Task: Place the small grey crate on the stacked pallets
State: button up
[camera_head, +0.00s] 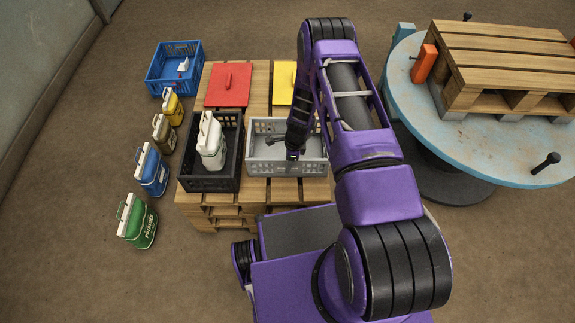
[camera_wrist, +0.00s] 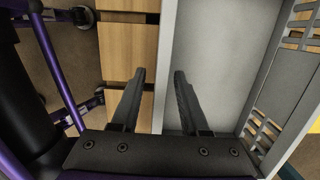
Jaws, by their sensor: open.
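The small grey crate (camera_head: 264,168) stands on the stacked pallets (camera_head: 188,199), at their front right, beside a black crate. I cannot tell whether the fingers touch the wall. Pallet slats (camera_wrist: 125,50) show left of the wall.
A red lid (camera_head: 229,84) and a yellow lid (camera_head: 281,82) lie behind. A blue crate (camera_head: 173,67) and several canisters stand on the floor at left. A round blue table (camera_head: 425,128) bears another pallet (camera_head: 500,58) at right.

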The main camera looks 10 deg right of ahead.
jog(key=r, duration=0.3)
jog(key=d+r+p, duration=0.1)
jog(key=r, duration=0.5)
jog(key=shift+s+d+r, duration=0.2)
jog(key=shift+r, duration=0.2)
jog(key=shift+w, duration=0.1)
